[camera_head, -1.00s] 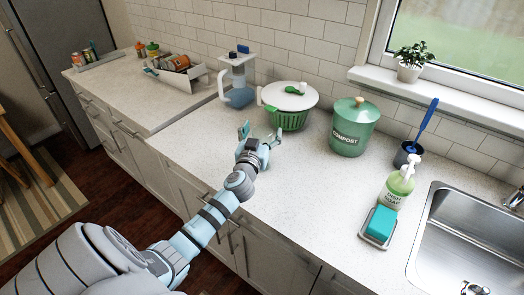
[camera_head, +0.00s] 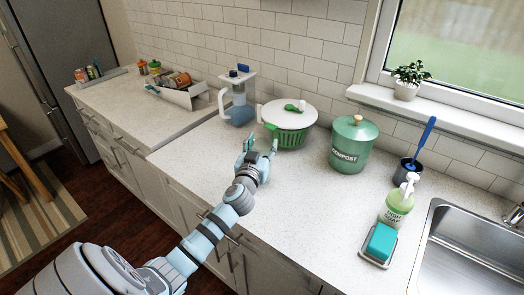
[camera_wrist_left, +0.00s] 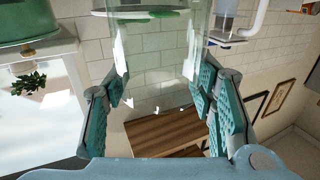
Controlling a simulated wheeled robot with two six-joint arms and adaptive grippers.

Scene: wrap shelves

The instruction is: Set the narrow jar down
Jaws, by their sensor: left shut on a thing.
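My left gripper (camera_head: 262,148) is over the counter, in front of the green salad spinner with a white lid (camera_head: 289,117). In the left wrist view, its two teal-padded fingers are on either side of a clear glass jar (camera_wrist_left: 152,65), the narrow jar, and are shut on it. The jar is see-through, so the tiled wall shows through it. In the head view the jar hardly shows between the fingers, and I cannot tell whether its base touches the counter. My right gripper is not in view.
A blender-like jug (camera_head: 238,100) stands behind and left of my gripper. A green compost bin (camera_head: 352,146) stands to the right. Further right are a soap bottle (camera_head: 396,205), a teal sponge (camera_head: 381,241) and the sink (camera_head: 468,250). The counter (camera_head: 300,205) in front is clear.

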